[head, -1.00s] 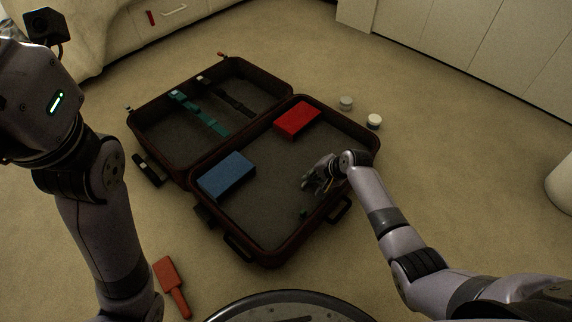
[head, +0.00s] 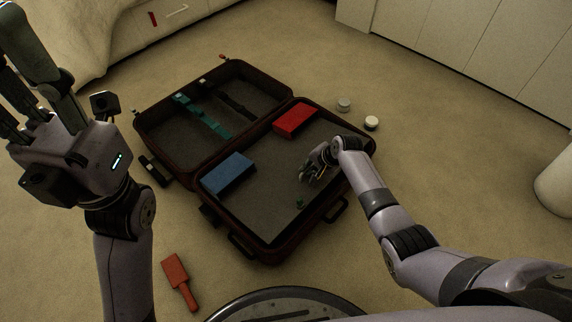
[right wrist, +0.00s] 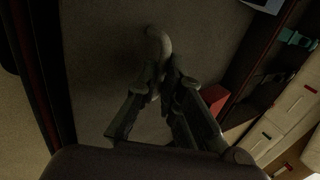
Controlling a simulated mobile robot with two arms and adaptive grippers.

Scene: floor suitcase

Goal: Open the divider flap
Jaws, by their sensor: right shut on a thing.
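The open suitcase (head: 262,252) lies on the floor in the head view. A dark grey panel, which looks like the divider flap (head: 255,213), spans its right half; its hinge line is not clear. My right gripper (head: 309,174) is over the right side of that half. In the right wrist view, my right gripper (right wrist: 163,88) is shut on a pale curved pull loop (right wrist: 157,42) against the dark grey surface. Whether the flap is lifted is hard to tell. My left gripper (head: 14,70) is raised at the upper left, fingers apart and empty, away from the suitcase.
A blue box (head: 229,172) and a red box (head: 296,119) sit in the right half. Teal straps (head: 205,118) lie in the left half. A small green thing (head: 299,203) is near my right gripper. A red brush (head: 178,278) and two small round containers (head: 371,123) are on the floor.

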